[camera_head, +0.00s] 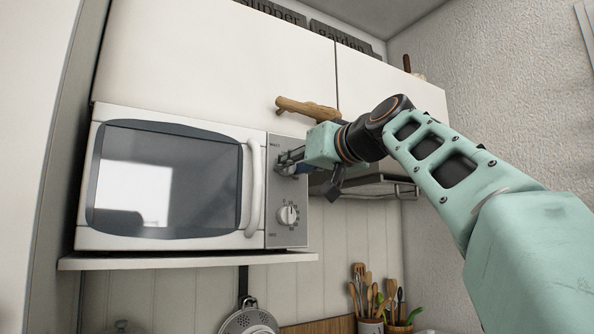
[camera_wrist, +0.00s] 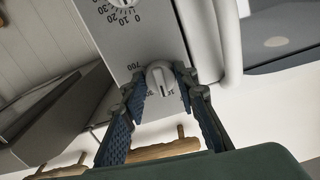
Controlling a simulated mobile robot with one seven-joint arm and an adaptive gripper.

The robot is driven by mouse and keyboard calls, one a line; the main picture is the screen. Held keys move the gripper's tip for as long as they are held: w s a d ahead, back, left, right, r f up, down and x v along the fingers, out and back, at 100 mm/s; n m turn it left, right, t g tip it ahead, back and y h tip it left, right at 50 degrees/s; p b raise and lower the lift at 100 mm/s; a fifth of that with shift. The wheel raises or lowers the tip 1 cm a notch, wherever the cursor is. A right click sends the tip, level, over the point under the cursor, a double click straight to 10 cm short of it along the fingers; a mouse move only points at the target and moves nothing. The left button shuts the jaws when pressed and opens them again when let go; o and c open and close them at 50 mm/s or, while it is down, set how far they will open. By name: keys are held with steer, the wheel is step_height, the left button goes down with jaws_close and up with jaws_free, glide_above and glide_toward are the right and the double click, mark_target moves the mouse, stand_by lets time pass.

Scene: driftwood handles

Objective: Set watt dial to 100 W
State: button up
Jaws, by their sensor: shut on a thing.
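The microwave (camera_head: 170,180) stands on a white shelf, with a grey control panel (camera_head: 287,236) on its right side. The upper knob on this panel is the watt dial; it shows in the wrist view (camera_wrist: 159,77), where the picture is turned over. My gripper (camera_head: 287,162) is at the upper panel and hides the watt dial in the head view. In the wrist view its blue padded fingers (camera_wrist: 162,84) sit on both sides of the dial, shut on it. A "700" mark shows beside the dial; other marks are partly hidden, so I cannot read the setting.
A timer dial (camera_head: 288,215) sits lower on the panel. The white door handle (camera_head: 253,188) is close to the left of my gripper. A driftwood cabinet handle (camera_head: 305,108) juts out just above, and a metal rack (camera_head: 390,190) is to the right.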

steer(key=shift+f+n, duration=0.1)
steer(key=shift+n, duration=0.6)
steer(key=o, duration=1.1)
steer(key=shift+o, duration=0.2)
steer(key=v, duration=0.7)
steer(key=shift+s+d, duration=0.15)
steer(key=shift+s, duration=0.1)
